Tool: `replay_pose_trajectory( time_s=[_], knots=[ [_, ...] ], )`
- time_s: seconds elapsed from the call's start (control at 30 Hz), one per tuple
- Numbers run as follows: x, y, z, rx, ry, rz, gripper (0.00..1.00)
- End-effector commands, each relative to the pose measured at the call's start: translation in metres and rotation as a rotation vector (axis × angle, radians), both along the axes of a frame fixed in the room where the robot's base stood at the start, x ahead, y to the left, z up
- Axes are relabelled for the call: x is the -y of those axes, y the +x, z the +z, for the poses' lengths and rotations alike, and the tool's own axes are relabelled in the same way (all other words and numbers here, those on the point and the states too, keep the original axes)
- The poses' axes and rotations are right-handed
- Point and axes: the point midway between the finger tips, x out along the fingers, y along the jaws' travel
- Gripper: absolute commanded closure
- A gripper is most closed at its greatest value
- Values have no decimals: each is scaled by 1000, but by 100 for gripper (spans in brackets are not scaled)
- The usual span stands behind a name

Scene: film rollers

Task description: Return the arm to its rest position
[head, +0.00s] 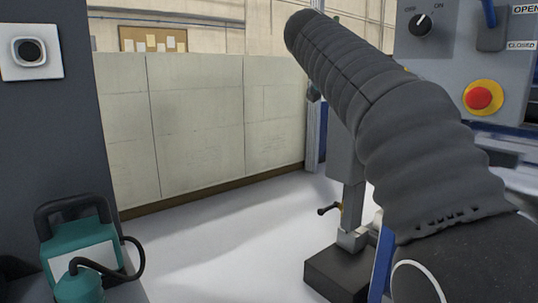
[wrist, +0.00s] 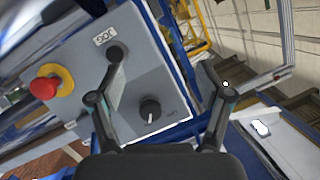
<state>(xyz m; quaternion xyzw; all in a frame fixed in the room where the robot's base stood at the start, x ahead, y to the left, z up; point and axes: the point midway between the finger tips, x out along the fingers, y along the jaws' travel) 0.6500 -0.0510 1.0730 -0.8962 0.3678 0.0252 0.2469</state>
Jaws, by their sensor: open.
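My arm (head: 400,130) in its ribbed dark grey sleeve reaches from the lower right up to the top middle of the head view. My gripper (wrist: 162,62) shows only in the wrist view. Its two dark fingers are spread wide apart with nothing between them. I cannot tell how far the fingers are from the panel. The gripper end of the arm is hidden in the head view.
In the head view, a grey control panel (head: 445,62) with a red button (head: 479,98) stands right of my arm. A teal device (head: 82,250) with a black handle is at lower left beside a dark cabinet (head: 55,130). Pale floor (head: 225,235) lies open before a cream partition (head: 195,120).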

Motion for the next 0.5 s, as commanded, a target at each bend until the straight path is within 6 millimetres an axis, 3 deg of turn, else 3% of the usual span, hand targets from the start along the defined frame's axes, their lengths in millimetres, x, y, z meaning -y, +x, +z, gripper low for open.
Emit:
replay_pose_trajectory(
  time_s=[0.13,0.27,0.5],
  knots=[
    [-17,-2,-71,-309,-109,171,22],
    [-28,-23,-134,-550,-185,342,22],
    [-43,-97,-237,-860,-256,652,22]
  ],
)
